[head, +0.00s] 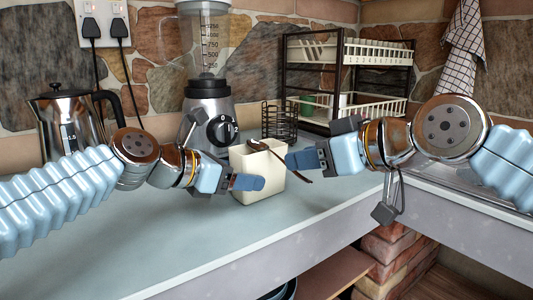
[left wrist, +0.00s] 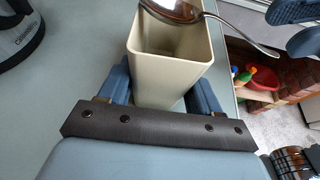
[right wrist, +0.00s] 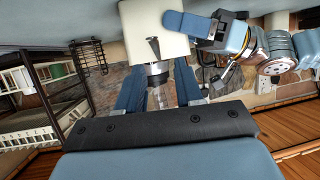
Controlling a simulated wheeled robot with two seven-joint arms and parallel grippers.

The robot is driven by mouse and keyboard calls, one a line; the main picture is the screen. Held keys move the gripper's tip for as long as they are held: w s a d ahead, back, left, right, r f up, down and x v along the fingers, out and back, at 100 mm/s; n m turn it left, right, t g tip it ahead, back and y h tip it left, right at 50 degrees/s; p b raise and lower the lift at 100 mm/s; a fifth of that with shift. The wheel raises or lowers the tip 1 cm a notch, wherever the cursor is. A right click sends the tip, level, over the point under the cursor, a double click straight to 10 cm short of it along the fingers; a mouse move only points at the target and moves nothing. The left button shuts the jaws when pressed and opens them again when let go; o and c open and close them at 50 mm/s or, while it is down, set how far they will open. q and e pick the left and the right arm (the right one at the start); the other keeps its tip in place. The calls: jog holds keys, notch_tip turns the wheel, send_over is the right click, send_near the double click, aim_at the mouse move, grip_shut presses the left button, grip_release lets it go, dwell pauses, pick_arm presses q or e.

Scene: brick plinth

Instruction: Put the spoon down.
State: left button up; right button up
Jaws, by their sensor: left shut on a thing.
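A cream, square, open-topped container (head: 258,180) stands on the blue-grey counter. My left gripper (head: 248,183) is shut on it, one finger on each side in the left wrist view (left wrist: 160,90). The spoon (head: 259,146) is at the container's mouth, its bowl at the far rim in the left wrist view (left wrist: 176,9) and its thin handle sticking out to the right. I cannot tell whether it rests on the rim. My right gripper (head: 305,160) is open beside the handle. Its fingers (right wrist: 160,92) are apart in the right wrist view.
A blender (head: 210,125) and a black wire holder (head: 279,120) stand behind. A dish rack (head: 345,80) is at the back right, a steel kettle (head: 70,120) at the left. The counter (head: 190,235) in front is clear up to its edge.

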aim_at(279, 157)
jog(key=x, duration=0.5)
jog(key=shift+w+a+r, duration=0.15)
jog(key=shift+w+a, duration=0.05)
jog(key=shift+w, duration=0.3)
grip_shut()
